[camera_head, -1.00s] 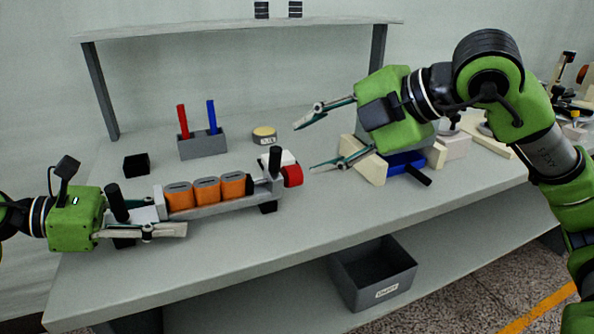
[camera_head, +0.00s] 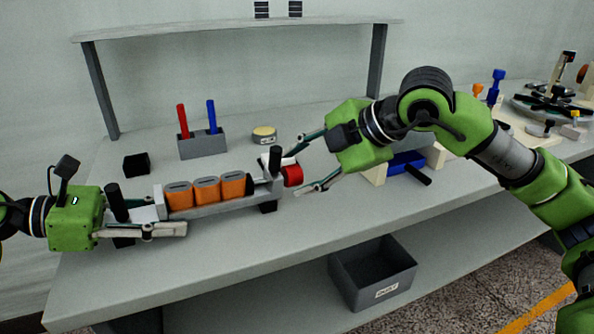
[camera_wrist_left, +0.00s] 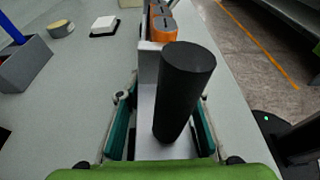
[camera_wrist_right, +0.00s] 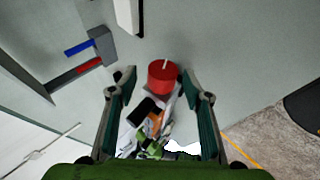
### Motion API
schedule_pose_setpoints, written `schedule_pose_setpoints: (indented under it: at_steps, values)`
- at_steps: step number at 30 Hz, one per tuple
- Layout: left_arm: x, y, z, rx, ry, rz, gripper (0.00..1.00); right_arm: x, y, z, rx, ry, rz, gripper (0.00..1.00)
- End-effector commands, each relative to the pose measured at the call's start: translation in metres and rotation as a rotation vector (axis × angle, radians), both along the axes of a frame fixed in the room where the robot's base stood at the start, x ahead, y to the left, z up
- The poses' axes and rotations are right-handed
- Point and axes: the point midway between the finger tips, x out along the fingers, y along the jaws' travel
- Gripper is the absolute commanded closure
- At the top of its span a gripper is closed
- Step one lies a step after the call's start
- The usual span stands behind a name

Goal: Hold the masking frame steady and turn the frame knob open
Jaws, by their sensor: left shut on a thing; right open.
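The masking frame is a long grey holder (camera_head: 225,206) with orange blocks (camera_head: 206,190) in a row and a black post near each end. My left gripper (camera_head: 166,229) is shut on the frame's left end by the black post (camera_head: 116,203); the left wrist view shows its fingers on either side of the grey end, under the post (camera_wrist_left: 183,95). The red frame knob (camera_head: 292,176) is at the right end. My right gripper (camera_head: 303,166) is open, its fingers reaching to either side of the knob; the knob sits between the fingertips in the right wrist view (camera_wrist_right: 163,78).
A grey stand (camera_head: 203,145) with a red and a blue marker stands behind the frame. A black block (camera_head: 136,164), a round tin (camera_head: 264,135) and a blue tool with black handle (camera_head: 408,165) are on the table. A dark bin (camera_head: 372,272) is on the lower shelf.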

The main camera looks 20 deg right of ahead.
Motion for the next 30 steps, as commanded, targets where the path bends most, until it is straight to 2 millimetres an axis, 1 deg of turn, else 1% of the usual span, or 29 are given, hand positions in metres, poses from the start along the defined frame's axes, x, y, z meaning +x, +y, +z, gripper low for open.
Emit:
schedule_pose_setpoints:
  at_steps: [1, 4, 13, 14, 15, 18, 25, 30]
  values:
    - [-0.0001, -0.0005, 0.0048, -0.008, -0.005, -0.001, 0.78, 0.0028, 0.0025, -0.0034, 0.000, 0.002, 0.001, 0.55]
    - [-0.0001, -0.0005, 0.0047, -0.008, -0.005, -0.001, 0.78, 0.0065, 0.0049, -0.0074, 0.000, 0.001, 0.000, 0.55]
    - [-0.0001, -0.0005, 0.0043, -0.007, -0.005, -0.001, 0.78, 0.0080, 0.0054, -0.0088, 0.000, 0.000, 0.000, 0.55]
    - [-0.0001, -0.0005, 0.0043, -0.007, -0.005, -0.001, 0.78, 0.0079, 0.0054, -0.0088, 0.000, 0.000, 0.000, 0.60]
    - [-0.0002, -0.0005, 0.0043, -0.007, -0.005, -0.001, 0.78, 0.0079, 0.0054, -0.0088, 0.000, 0.000, 0.000, 0.70]
    - [-0.0002, -0.0005, 0.0043, -0.007, -0.005, -0.001, 0.78, 0.0080, 0.0053, -0.0085, 0.000, 0.000, 0.000, 0.93]
    - [-0.0004, -0.0006, 0.0043, -0.007, -0.005, -0.001, 0.78, 0.0078, 0.0050, -0.0095, 0.002, -0.018, -0.001, 0.93]
    - [-0.0005, -0.0006, 0.0044, -0.007, -0.004, -0.002, 0.78, 0.0067, 0.0035, -0.0124, 0.006, -0.111, -0.008, 0.94]
